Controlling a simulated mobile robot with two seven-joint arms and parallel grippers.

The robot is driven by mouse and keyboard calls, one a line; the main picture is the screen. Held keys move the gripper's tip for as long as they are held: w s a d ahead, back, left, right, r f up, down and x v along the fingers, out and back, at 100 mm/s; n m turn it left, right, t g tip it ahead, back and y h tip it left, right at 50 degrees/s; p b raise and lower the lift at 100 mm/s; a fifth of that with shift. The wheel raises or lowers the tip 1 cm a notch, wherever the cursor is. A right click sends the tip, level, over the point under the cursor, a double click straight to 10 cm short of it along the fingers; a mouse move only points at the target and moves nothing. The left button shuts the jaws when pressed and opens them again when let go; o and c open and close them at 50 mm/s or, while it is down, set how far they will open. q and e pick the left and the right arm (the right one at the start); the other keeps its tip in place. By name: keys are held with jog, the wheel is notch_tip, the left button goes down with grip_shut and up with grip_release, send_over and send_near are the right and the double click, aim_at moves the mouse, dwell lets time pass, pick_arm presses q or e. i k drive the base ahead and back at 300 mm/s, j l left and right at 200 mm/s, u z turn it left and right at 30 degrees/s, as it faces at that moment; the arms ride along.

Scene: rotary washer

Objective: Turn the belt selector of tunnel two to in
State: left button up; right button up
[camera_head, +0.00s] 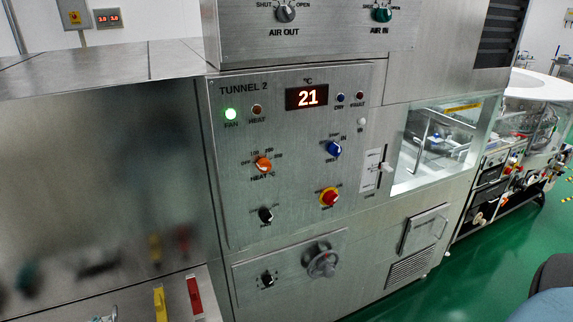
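The steel panel marked TUNNEL 2 (232,130) faces me in the head view. On its right half is a blue knob (333,149) with small print around it; the word IN is legible at its upper right. Its other labels are too small to read, and I cannot read a belt label on it. A black knob (266,215) sits at the panel's lower left, its label unreadable. Another black knob (268,278) is on the lower plate. Neither of my grippers is in view, and nothing covers the panel.
A handwheel (321,262) projects below. Yellow (160,304) and red (195,295) bars are at the bottom left. Green floor is at right.

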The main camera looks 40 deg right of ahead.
aim_at(334, 149)
jog(key=z, duration=1.5)
